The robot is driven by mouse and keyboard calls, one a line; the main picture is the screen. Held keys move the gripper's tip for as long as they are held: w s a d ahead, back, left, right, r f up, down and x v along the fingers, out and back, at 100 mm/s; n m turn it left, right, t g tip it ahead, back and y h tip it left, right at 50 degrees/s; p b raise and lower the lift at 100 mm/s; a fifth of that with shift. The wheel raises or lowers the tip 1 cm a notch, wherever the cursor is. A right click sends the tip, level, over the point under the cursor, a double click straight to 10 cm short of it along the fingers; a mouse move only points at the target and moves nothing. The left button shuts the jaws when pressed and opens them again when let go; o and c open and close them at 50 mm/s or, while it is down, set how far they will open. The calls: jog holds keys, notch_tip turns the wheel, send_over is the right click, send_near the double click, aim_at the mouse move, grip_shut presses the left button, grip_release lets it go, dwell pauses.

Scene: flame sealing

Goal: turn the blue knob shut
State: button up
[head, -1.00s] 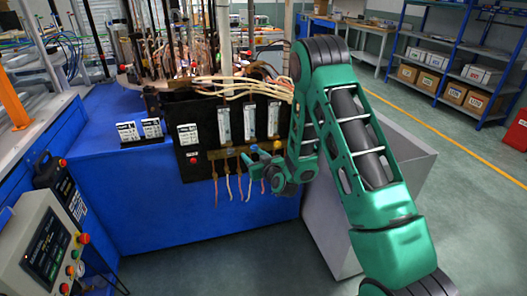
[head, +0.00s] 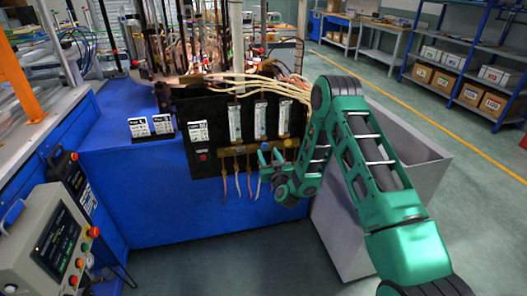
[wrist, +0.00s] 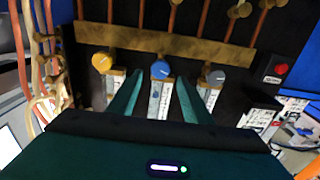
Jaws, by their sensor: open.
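The blue knob (wrist: 160,70) sits in the middle of a row of three on the black panel (wrist: 125,45) in the wrist view, below a brass bar as pictured. It has a pale mark on its face. My gripper (wrist: 158,75) is open, with one green finger to the left and one to the right of the blue knob in the picture. I cannot tell whether the fingers touch it. In the head view my gripper (head: 271,154) is at the lower front of the panel, and I cannot make out the blue knob clearly there.
A yellow knob (wrist: 102,62) and a grey knob (wrist: 216,78) flank the blue one closely. A red button (wrist: 281,69) is at the panel's side. White flow tubes (head: 235,122) and hanging copper pipes (head: 224,187) are close by. A grey bin (head: 425,170) stands at right.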

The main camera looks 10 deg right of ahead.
aim_at(264, 147)
jog(key=shift+w, duration=2.45)
jog(key=c, duration=1)
jog(key=shift+a, duration=0.3)
jog(key=shift+d, duration=0.15)
